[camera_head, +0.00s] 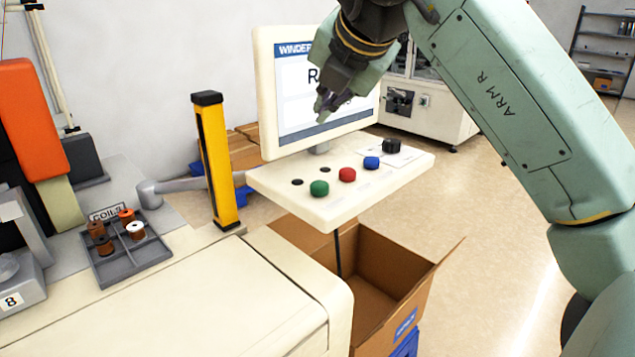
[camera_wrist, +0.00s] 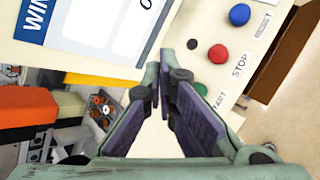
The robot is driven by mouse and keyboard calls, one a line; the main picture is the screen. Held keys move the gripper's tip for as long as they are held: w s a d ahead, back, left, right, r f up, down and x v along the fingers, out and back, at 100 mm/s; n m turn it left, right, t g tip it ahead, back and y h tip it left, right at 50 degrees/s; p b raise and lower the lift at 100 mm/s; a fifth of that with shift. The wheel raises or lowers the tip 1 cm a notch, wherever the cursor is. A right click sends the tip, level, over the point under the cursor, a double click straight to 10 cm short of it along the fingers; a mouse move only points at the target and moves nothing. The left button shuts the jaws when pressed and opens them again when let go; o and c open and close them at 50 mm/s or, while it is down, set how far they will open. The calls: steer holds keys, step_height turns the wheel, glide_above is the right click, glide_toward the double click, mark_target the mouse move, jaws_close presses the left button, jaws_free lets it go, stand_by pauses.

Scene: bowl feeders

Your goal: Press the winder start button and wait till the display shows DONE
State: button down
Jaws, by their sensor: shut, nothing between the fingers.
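The green button (camera_head: 319,188) is at the left front of the white control panel (camera_head: 300,208). In the wrist view the green button (camera_wrist: 202,89) is partly hidden by my right finger, beside a label ending in "TART". The display (camera_head: 267,95) stands behind the panel, headed "WINDER"; a large line begins with "R", the rest hidden by my gripper. My gripper (camera_head: 323,112) is shut and empty, in front of the display and above the panel, apart from the buttons.
A red button (camera_head: 347,175) labelled STOP, a blue button (camera_head: 371,163) and a black knob (camera_head: 392,146) share the panel. A yellow post (camera_head: 217,165) stands left of it. An open cardboard box (camera_head: 385,318) is below. A coil tray (camera_head: 117,273) lies at left.

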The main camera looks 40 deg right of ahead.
steer(key=b, duration=0.3)
glide_above(325, 183)
step_height(325, 183, down, 7)
steer(key=shift+f, duration=0.2)
steer(key=shift+f+b, duration=0.6)
steer(key=shift+f, duration=0.15)
stand_by(0.7)
steer(key=shift+f+b, duration=0.4)
steer(key=shift+b, duration=0.2)
steer(key=shift+f+b, duration=0.75)
stand_by(0.6)
steer(key=shift+a+r, duration=0.1)
steer(key=shift+r+p, duration=0.7)
steer(key=shift+r, duration=0.4)
